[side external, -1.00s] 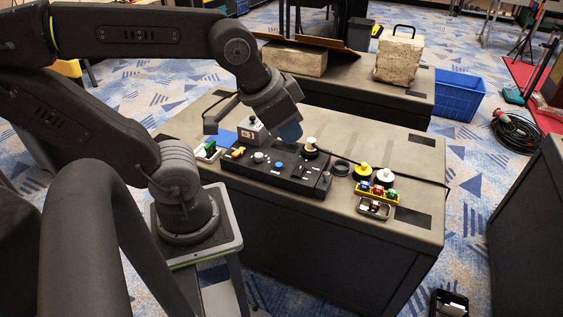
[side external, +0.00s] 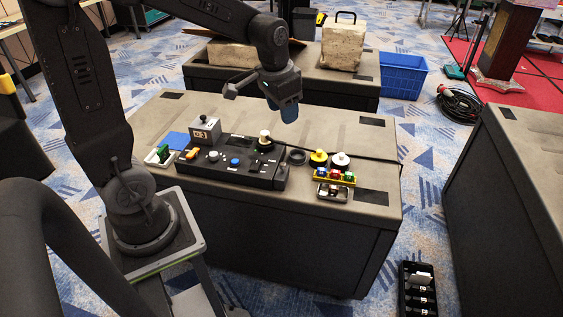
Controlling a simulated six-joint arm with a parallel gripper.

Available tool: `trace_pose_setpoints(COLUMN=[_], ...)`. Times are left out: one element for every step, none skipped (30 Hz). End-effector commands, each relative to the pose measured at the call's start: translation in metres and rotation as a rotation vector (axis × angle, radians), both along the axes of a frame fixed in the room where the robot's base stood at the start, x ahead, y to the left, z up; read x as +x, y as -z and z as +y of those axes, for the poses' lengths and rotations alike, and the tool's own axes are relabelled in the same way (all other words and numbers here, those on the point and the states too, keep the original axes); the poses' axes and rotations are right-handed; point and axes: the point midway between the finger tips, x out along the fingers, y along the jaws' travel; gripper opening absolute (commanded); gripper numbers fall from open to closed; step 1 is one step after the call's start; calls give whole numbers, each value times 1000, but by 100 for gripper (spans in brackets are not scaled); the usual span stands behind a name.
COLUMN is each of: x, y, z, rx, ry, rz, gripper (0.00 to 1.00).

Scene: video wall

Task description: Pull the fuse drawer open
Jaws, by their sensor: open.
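A long black control panel (side external: 222,170) lies on the grey workbench (side external: 345,130). It carries a white-topped knob (side external: 264,137), a blue button (side external: 235,162) and several other controls. I cannot make out which part of it is the fuse drawer; the side facing this camera looks flat and dark. My gripper (side external: 287,112) hangs pointing down above the bench, up and right of the panel and apart from it. Its blue-tinted jaws are open, and no object shows between them.
A grey joystick box (side external: 206,133) stands behind the panel's left end. To the panel's right are a black ring (side external: 296,157), yellow and white knobs (side external: 340,161), a yellow rack (side external: 322,179) of coloured pieces and a small metal tray (side external: 325,194). A black cable crosses the bench's right part.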

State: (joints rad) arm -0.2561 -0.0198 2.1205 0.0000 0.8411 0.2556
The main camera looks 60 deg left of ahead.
Motion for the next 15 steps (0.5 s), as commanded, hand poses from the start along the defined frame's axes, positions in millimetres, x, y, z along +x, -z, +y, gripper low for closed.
trace_pose_setpoints(x=[13, 19, 27, 32, 36, 41, 44, 47, 50, 51, 52, 54, 54, 54, 55], y=[18, 27, 39, 48, 57, 69, 77, 84, 93, 99, 104, 109, 112, 114, 117], z=[15, 23, 33, 41, 48, 57, 62, 68, 74, 78, 81, 84, 86, 88, 89], rx=[-6, -9, -14, -17, -21, -26, -30, -34, -38, -42, -45, -46, -48, -49, -51], ry=[-7, -6, -6, -7, -7, -6, -5, -4, -4, -3, -2, -1, -1, -1, 0], rz=[41, 59, 81, 97, 112, 129, 141, 151, 163, 171, 178, 184, 188, 191, 194], gripper=[48, 48, 48, 48, 48, 48, 48, 48, 48, 48, 48, 48, 48, 48, 48])
